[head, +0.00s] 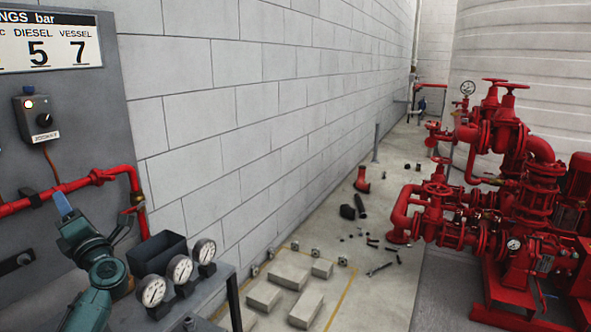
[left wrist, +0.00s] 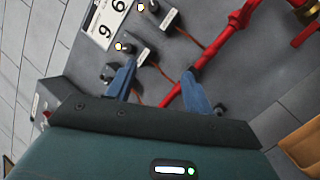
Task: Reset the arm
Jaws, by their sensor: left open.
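My left arm (head: 95,268) comes in at the lower left of the head view, in front of the grey panel (head: 88,120). My left gripper (left wrist: 158,68) is open, with its two blue fingers apart and nothing between them in the left wrist view. In that view the fingers point toward the panel, and one fingertip appears near the red pipe (left wrist: 222,52). I cannot tell whether they touch. In the head view one blue finger shows in front of the red pipe (head: 75,184). My right gripper is not in view.
A bench (head: 219,282) bears three round gauges (head: 179,268) and a black box (head: 157,252), close right of my left arm. A knob box (head: 38,114) is on the panel. Pale blocks (head: 290,275) and loose parts lie on the floor. A red pumpset (head: 510,190) stands right.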

